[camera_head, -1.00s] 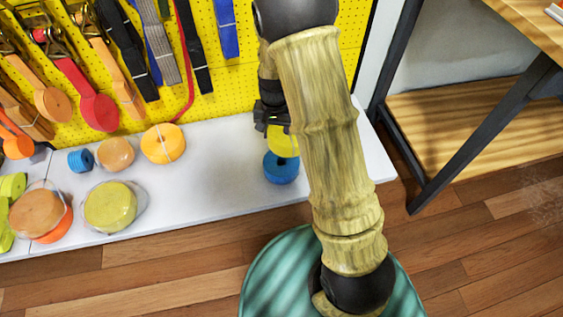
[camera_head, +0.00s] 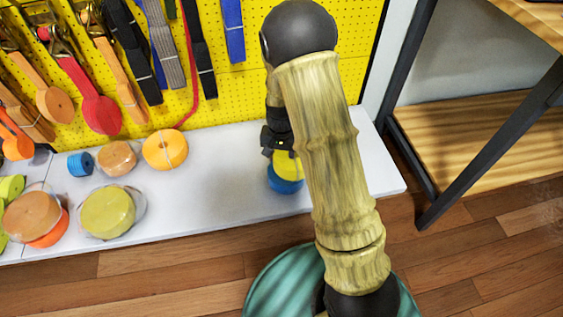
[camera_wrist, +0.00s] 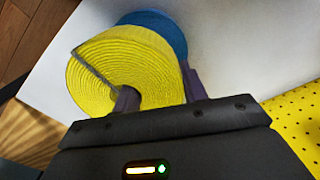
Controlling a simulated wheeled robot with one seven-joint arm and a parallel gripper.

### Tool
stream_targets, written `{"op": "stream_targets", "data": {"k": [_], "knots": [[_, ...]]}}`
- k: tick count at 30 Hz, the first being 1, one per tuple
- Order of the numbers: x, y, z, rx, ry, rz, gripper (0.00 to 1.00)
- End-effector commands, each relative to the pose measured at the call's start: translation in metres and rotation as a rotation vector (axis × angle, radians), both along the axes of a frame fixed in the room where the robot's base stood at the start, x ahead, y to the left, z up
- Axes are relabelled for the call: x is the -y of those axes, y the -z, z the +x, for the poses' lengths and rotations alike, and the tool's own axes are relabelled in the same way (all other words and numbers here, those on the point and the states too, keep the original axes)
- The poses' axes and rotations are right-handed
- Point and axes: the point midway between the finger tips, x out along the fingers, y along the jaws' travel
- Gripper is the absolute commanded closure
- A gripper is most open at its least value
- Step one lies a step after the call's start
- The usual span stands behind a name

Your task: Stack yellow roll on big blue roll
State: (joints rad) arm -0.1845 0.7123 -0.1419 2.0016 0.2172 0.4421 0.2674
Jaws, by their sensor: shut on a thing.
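The yellow roll (camera_head: 288,163) is held by my gripper (camera_head: 276,150), which is shut on its side. In the wrist view the yellow roll (camera_wrist: 118,68) shows its coiled face, and my gripper's fingers (camera_wrist: 158,90) grip it, one in its centre hole and one outside. The big blue roll (camera_head: 286,185) lies on the white shelf, directly under the yellow roll. It also shows in the wrist view (camera_wrist: 160,25), partly covered by the yellow roll. The two look touching or nearly so; I cannot tell if the yellow roll rests fully on it.
A small blue roll (camera_head: 80,164), a tan roll (camera_head: 117,158), an orange roll (camera_head: 165,149) and a yellow-green wrapped roll (camera_head: 108,211) lie left on the white shelf (camera_head: 215,190). Straps hang on the yellow pegboard (camera_head: 270,30). A wooden rack (camera_head: 470,125) stands right.

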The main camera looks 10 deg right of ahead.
Motion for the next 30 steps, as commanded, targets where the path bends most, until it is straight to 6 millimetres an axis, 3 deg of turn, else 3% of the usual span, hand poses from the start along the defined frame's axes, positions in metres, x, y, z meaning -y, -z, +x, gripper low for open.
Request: {"op": "stream_targets", "data": {"k": [1, 4, 17, 18, 20, 30], "knots": [[0.000, 0.015, 0.000, -0.001, 0.000, -0.001, 0.91], [0.000, 0.025, 0.000, 0.000, 0.000, 0.000, 0.91], [0.000, 0.027, 0.000, 0.000, 0.000, 0.000, 0.91], [-0.001, 0.027, 0.000, 0.000, -0.001, 0.000, 0.50], [-0.001, 0.027, 0.000, 0.000, -0.001, 0.000, 0.38], [0.004, 0.027, 0.000, -0.001, 0.008, 0.000, 0.36]]}}
